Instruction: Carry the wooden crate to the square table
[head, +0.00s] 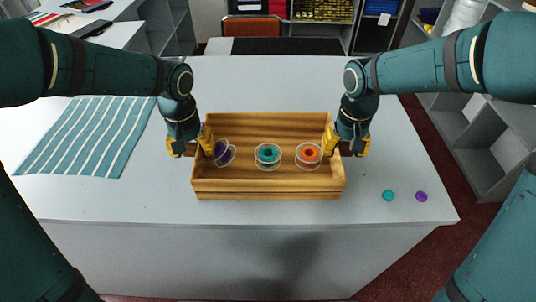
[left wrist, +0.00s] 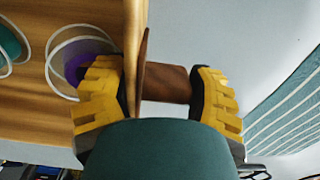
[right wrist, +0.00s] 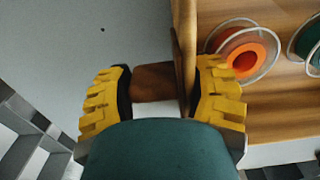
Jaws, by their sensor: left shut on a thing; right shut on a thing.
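The wooden crate (head: 268,194) is over the white counter (head: 300,80), near its front edge. I cannot tell whether its base touches the counter. It looks level and holds a purple spool (head: 224,153), a teal spool (head: 267,155) and an orange spool (head: 308,154); the purple one is tilted. My left gripper (head: 191,146) is shut on the crate's left end, one finger inside, with a brown handle (left wrist: 166,84) between the fingers. My right gripper (head: 348,146) is shut on the right end likewise, at another brown handle (right wrist: 153,82). I cannot identify the square table.
A teal striped cloth (head: 88,137) lies to the left on the counter. A teal disc (head: 388,195) and a purple disc (head: 421,196) lie right of the crate. Grey shelves (head: 470,125) stand at the right. A chair (head: 259,28) and a dark-topped desk (head: 290,47) are behind.

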